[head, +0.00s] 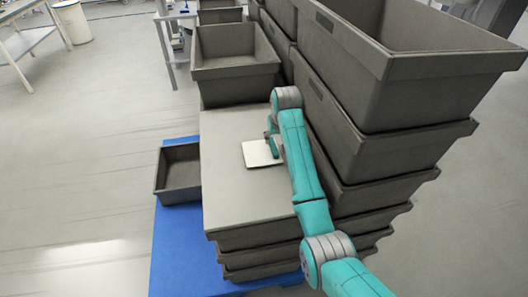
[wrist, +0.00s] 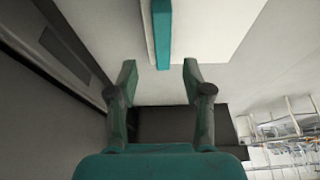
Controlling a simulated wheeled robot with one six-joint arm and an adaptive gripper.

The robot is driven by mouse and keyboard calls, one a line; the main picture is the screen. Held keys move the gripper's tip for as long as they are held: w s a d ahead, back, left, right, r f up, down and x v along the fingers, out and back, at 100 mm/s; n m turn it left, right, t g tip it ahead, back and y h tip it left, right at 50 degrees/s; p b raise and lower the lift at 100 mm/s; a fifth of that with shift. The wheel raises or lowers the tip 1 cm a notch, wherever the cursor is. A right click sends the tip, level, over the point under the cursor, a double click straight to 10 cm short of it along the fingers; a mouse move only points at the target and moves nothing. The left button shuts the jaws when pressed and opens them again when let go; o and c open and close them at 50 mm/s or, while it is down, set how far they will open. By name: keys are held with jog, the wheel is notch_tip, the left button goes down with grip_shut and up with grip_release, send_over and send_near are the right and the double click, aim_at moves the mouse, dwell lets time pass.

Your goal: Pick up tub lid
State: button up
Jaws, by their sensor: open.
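The tub lid (head: 258,155) is a thin, pale square plate lying flat on a grey surface on top of a stack of crates. In the wrist view the lid (wrist: 205,30) shows at the top, partly cut off by the frame, with a teal bar (wrist: 161,35) along it, probably its handle. My gripper (wrist: 159,76) is open and empty. The near end of the bar lies just past the fingertips, in line with the gap between them. In the head view my gripper is at the lid's right edge, mostly hidden by my arm.
A tall stack of dark grey crates (head: 365,150) rises close on the right of my arm. Another open crate (head: 235,72) stands behind the surface. A small open bin (head: 179,190) sits at the left on a blue base (head: 178,250). The grey surface (head: 235,200) is bare in front of the lid.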

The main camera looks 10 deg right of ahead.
aim_at(274, 146)
jog(key=shift+s+a+x, duration=0.1)
jog(key=shift+s+x, duration=0.1)
jog(key=shift+x, duration=0.9)
jog(key=shift+s+a+x, duration=0.1)
jog(key=shift+s+x, duration=0.05)
jog(key=shift+x, duration=0.95)
jog(key=shift+f, duration=0.4)
grip_shut()
